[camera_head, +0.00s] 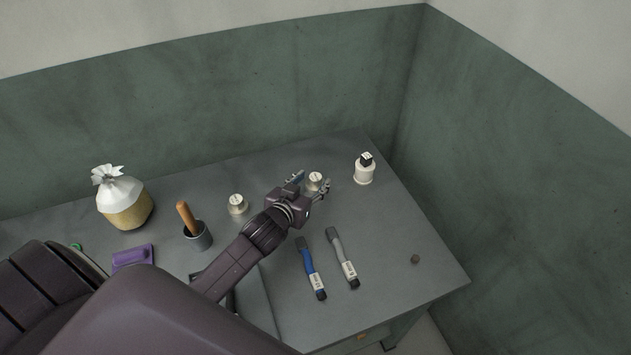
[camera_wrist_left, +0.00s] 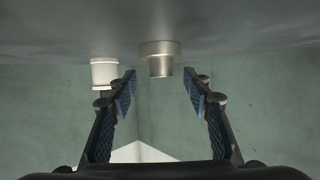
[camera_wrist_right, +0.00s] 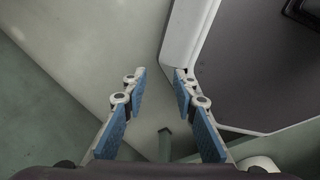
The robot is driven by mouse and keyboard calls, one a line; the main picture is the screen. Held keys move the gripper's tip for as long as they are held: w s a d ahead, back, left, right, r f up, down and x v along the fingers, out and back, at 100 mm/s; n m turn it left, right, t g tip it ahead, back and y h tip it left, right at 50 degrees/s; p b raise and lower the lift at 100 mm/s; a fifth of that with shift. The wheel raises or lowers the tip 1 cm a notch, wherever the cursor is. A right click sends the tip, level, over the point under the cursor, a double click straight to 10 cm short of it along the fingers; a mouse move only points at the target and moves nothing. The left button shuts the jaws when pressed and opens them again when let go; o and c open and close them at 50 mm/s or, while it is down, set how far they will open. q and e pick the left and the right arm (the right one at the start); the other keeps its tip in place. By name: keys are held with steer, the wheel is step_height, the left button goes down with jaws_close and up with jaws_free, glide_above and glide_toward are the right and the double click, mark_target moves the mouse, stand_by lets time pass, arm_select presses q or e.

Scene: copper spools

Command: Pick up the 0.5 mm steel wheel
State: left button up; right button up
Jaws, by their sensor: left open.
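A silvery metal wheel with a pale labelled top (camera_head: 315,180) stands on the grey table, and my left gripper (camera_head: 311,183) is around or just short of it, its fingers spread. In the left wrist view the metal wheel (camera_wrist_left: 160,62) shows ahead of the gap between the open fingertips (camera_wrist_left: 160,84), apart from both. A second similar wheel (camera_head: 237,204) stands to the left of the gripper. The labels are too small to read, so I cannot tell which is 0.5 mm. My right gripper (camera_wrist_right: 160,78) is open and empty, away from the table.
A blue marker (camera_head: 309,265), a grey marker (camera_head: 341,255), a cup with a wooden handle (camera_head: 198,237) and a tied bag (camera_head: 125,205) are around.

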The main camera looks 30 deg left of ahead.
mark_target(315, 177)
arm_select(q)
steer(key=x, duration=0.3)
steer(key=shift+w+a, duration=0.1)
steer(key=shift+w, duration=0.05)
arm_select(e)
steer(key=shift+w+a+r, duration=0.15)
steer(key=shift+w, duration=1.05)
steer(key=shift+s, duration=0.1)
arm_select(q)
steer(key=c, duration=1.2)
jaws_close()
arm_select(e)
steer(key=shift+s+a, duration=0.3)
steer(key=shift+s, duration=0.15)
